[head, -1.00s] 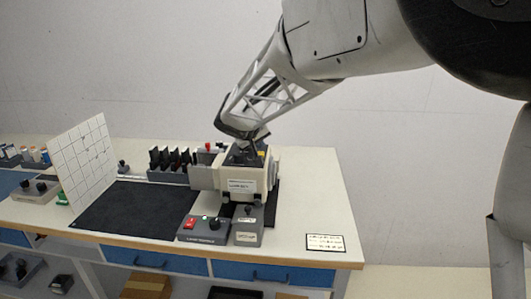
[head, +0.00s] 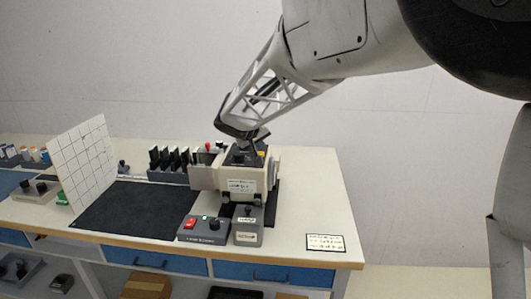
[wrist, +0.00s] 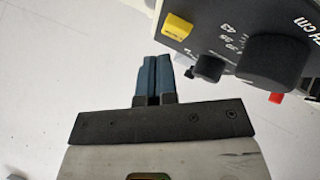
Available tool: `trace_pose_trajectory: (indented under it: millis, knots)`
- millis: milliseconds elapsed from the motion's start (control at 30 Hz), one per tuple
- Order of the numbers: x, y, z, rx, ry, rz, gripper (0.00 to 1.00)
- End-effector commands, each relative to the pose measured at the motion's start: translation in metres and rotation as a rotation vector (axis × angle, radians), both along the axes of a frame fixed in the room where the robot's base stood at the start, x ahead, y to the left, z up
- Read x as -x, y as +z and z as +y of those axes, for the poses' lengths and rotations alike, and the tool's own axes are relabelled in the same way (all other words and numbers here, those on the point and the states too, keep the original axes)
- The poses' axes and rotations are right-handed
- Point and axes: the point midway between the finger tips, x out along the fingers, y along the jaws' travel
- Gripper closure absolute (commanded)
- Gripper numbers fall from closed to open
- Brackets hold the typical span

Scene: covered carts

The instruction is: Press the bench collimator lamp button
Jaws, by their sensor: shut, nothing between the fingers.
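The collimator (head: 238,180) is a cream box with a dark top panel, standing on the bench. Its panel (wrist: 215,35) fills the upper right of the wrist view. A yellow button (wrist: 177,27) with a small unreadable label sits near the panel's left corner. The yellow button also shows in the head view (head: 262,154). My gripper (wrist: 153,60) is shut and empty, its blue fingertips pressed together. In the wrist view the tips lie below and left of the yellow button, apart from it in the picture. In the head view my gripper (head: 250,146) is above the collimator; contact cannot be told.
The panel carries a small black knob (wrist: 210,68) and a large dial (wrist: 272,62). A control box (head: 204,229) with a red switch stands in front.

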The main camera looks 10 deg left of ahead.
Motion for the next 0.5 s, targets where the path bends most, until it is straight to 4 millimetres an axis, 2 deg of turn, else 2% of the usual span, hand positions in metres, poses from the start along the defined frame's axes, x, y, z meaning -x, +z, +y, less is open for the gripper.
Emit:
trace_pose_trajectory:
  millis: [500]
  knots:
    - [-0.0001,-0.0080,0.0000,0.000,0.000,0.000,1.00]
